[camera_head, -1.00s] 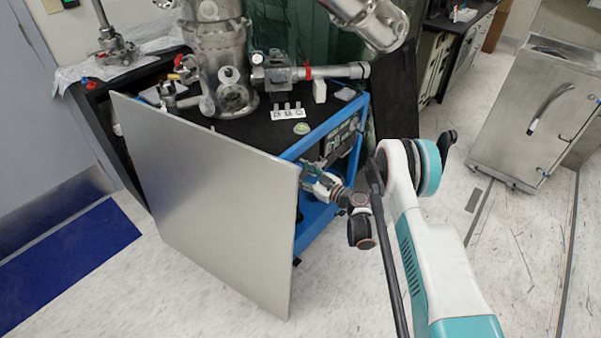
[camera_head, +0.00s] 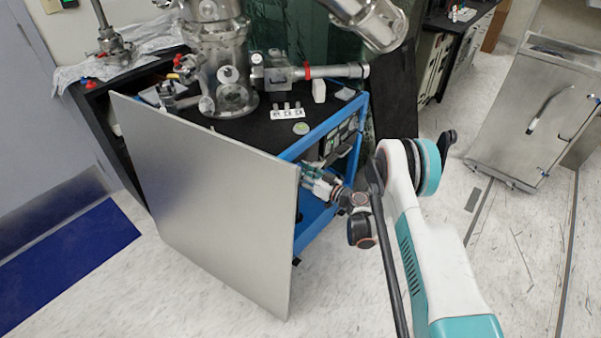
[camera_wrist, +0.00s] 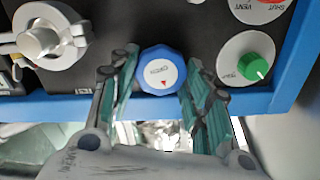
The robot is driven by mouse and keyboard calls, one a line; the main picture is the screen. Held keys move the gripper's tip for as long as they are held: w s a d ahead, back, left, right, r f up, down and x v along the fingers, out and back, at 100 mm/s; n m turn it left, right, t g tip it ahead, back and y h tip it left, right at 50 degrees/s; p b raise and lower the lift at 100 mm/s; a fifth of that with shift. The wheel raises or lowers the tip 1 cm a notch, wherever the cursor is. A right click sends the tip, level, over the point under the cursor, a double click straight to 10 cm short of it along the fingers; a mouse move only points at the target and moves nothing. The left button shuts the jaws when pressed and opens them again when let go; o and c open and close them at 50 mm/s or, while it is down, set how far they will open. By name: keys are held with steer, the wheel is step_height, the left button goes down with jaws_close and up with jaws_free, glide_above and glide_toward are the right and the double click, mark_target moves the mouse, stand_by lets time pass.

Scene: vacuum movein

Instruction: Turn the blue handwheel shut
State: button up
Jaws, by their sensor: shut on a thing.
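The blue handwheel (camera_wrist: 162,71) has a fluted rim and a white printed centre. It sits on the dark panel at the top middle of the wrist view. My gripper (camera_wrist: 159,76) has one teal-padded finger on each side of the wheel and is shut on its rim. In the head view my gripper (camera_head: 312,174) reaches into the open side of the blue-framed cart. The handwheel is hidden there.
A green knob (camera_wrist: 255,66) on a white disc is close to my right finger. A white-metal round fitting (camera_wrist: 42,42) is at left. A blue frame bar (camera_wrist: 258,103) runs below the panel. A large grey panel (camera_head: 215,205) stands left of my gripper.

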steer(key=shift+m, duration=1.3)
steer(key=shift+w+d, duration=0.1)
steer(key=o, duration=1.1)
steer(key=shift+c, duration=0.2)
steer(key=shift+r, duration=0.1)
step_height(320, 180, up, 10)
steer(key=shift+f, duration=0.15)
